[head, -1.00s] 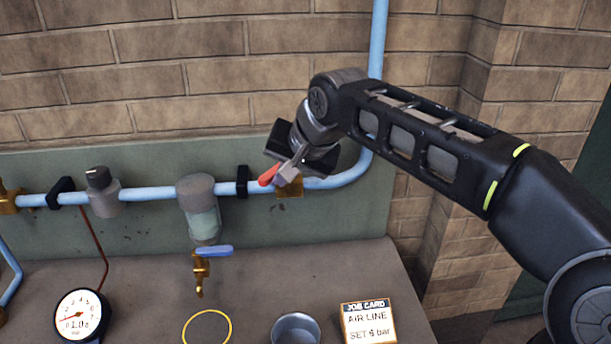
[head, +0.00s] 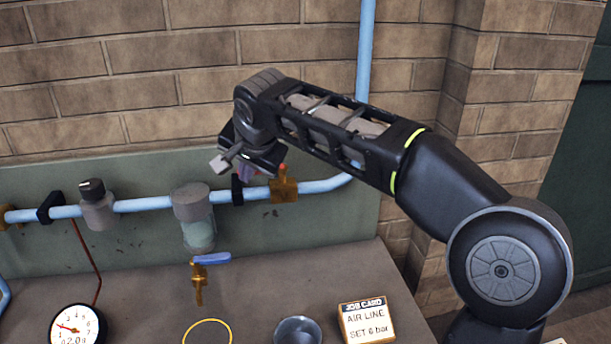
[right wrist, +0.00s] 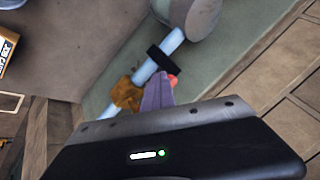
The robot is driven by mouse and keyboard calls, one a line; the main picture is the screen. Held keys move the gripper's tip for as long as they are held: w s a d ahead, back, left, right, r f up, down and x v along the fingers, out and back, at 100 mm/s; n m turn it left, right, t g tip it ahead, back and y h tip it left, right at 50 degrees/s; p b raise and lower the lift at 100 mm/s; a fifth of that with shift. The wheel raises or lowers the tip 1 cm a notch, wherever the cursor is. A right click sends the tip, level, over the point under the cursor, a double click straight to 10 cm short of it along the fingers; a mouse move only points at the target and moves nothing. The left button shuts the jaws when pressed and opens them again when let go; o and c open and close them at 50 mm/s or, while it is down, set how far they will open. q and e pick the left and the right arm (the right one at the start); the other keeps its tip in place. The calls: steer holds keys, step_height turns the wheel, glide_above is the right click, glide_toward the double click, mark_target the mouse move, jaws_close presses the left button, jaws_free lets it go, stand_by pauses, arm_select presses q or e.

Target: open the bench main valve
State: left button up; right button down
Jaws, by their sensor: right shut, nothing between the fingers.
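The main valve is a brass body (head: 284,189) on the blue pipe at the right end of the green back panel. It also shows in the right wrist view (right wrist: 126,94). Bits of its red lever show at the top of the brass and beside my gripper; the red end shows past the fingers in the right wrist view (right wrist: 173,80). The rest of the lever is hidden. My right gripper (head: 235,166) is shut and empty, left of the brass body and close to the lever; I cannot tell whether it touches. My left gripper is not in view.
A black pipe clamp (head: 238,188) and a filter bowl (head: 194,215) with a blue-handled drain cock (head: 211,259) are close left. A gauge (head: 77,328) reads 2.0. A yellow ring (head: 207,323), metal cup (head: 298,331) and job card (head: 367,321) lie on the bench.

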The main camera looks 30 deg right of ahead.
steer(key=shift+w+r, duration=0.25)
steer(key=shift+r, duration=0.05)
stand_by(0.5)
